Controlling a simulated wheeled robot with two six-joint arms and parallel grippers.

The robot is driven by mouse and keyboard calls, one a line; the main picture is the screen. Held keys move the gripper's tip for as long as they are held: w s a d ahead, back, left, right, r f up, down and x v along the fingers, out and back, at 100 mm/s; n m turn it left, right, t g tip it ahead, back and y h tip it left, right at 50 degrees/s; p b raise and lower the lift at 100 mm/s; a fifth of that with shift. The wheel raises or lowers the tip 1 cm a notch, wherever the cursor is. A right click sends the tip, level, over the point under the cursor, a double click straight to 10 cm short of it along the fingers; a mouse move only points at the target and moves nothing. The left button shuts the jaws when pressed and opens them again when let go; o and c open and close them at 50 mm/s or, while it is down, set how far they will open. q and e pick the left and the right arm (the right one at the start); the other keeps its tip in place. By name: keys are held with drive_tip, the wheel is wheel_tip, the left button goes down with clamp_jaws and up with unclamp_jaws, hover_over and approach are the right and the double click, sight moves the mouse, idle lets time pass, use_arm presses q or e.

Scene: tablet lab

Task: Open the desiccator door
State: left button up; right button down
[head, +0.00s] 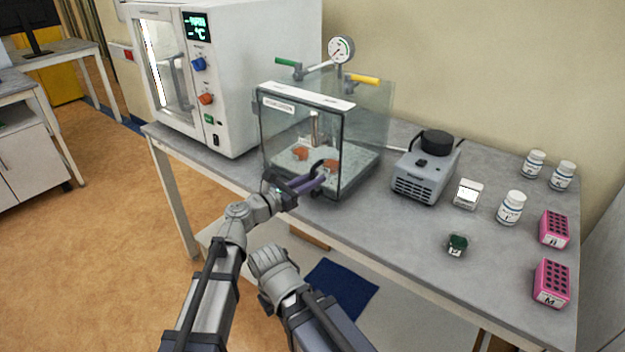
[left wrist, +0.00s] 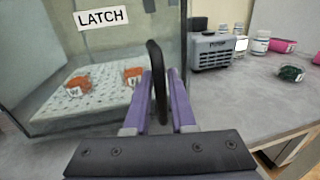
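The desiccator (head: 350,160) is a clear glass box on the bench, with a label on its front door (head: 275,130). The door looks closed against the box. A black curved handle (left wrist: 155,58) stands out near the door's right edge. My left gripper (head: 316,180) is at this handle, its purple fingers on both sides of it and seemingly closed on it; the fingers also show in the left wrist view (left wrist: 160,85). A LATCH label (left wrist: 102,17) is on the glass. Part of my right arm is at the bottom of the head view; its gripper does not show.
A white oven (head: 230,70) stands left of the desiccator. A grey pump-like device (head: 426,175) is close on the right, then white bottles (head: 511,207), pink racks (head: 551,283) and a dark green item (head: 457,245).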

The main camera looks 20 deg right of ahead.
use_arm(q)
clamp_jaws()
idle(1.0)
